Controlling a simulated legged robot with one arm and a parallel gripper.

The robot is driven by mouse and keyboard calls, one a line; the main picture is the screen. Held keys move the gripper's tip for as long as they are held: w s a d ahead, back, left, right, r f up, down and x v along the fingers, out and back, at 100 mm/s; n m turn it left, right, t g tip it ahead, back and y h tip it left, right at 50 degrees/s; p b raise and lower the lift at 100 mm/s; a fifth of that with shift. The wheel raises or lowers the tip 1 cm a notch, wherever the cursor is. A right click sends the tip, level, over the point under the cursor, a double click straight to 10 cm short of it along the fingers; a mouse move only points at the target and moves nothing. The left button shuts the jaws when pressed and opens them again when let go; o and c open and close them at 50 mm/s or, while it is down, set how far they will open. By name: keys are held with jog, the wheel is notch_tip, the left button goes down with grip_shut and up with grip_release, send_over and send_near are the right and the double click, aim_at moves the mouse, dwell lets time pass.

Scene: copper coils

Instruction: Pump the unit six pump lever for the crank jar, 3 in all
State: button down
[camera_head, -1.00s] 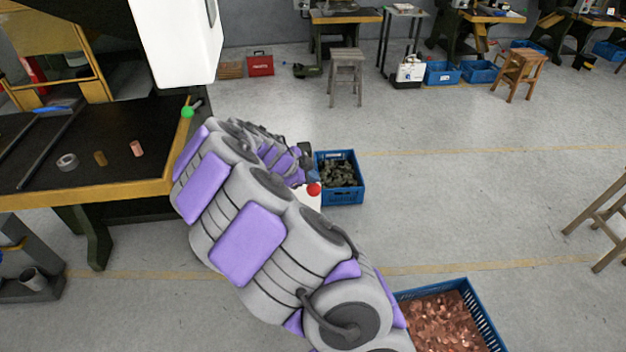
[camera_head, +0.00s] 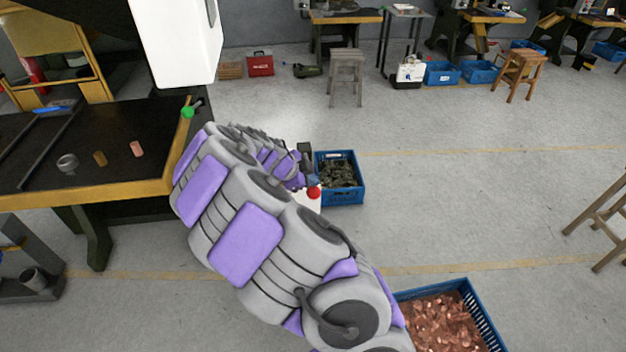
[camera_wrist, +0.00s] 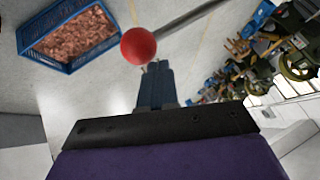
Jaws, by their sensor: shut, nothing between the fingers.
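A red ball knob (camera_wrist: 138,46) on a thin grey rod (camera_wrist: 188,18), which looks like the pump lever, shows just beyond my fingertips in the wrist view. In the head view the red knob (camera_head: 313,193) sits at the end of my arm, in front of a white body (camera_head: 308,203) that my arm mostly hides. My gripper (camera_wrist: 153,68) has its fingers together with nothing between them. Its tips are close to the knob; I cannot tell whether they touch it. The crank jar cannot be made out.
A workbench (camera_head: 100,193) with a green-knobbed lever (camera_head: 187,112) stands at left. A blue crate of dark parts (camera_head: 340,203) is behind my gripper. A blue crate of copper pieces (camera_head: 478,305) is at lower right. The floor at right is mostly clear.

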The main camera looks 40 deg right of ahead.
aim_at(312, 189)
jog(key=shift+s+a+f, duration=0.1)
jog(key=shift+s+f, duration=0.05)
jog(key=shift+f, duration=0.75)
jog(key=shift+s+f, duration=0.15)
jog(key=shift+f, duration=0.7)
dwell(1.5)
jog(key=shift+r, duration=0.1)
dwell(0.4)
jog(key=shift+w+r, duration=0.25)
jog(key=shift+r, duration=0.9)
jog(key=shift+w+d+r, duration=0.15)
jog(key=shift+r, duration=1.05)
jog(key=shift+w+d+r, duration=0.15)
jog(key=shift+r, duration=1)
jog(key=shift+w+d+r, duration=0.1)
jog(key=shift+w+r, duration=0.05)
jog(key=shift+r, duration=1.1)
jog(key=shift+w+d+r, duration=0.1)
jog(key=shift+w+r, duration=0.05)
jog(key=shift+r, duration=1.05)
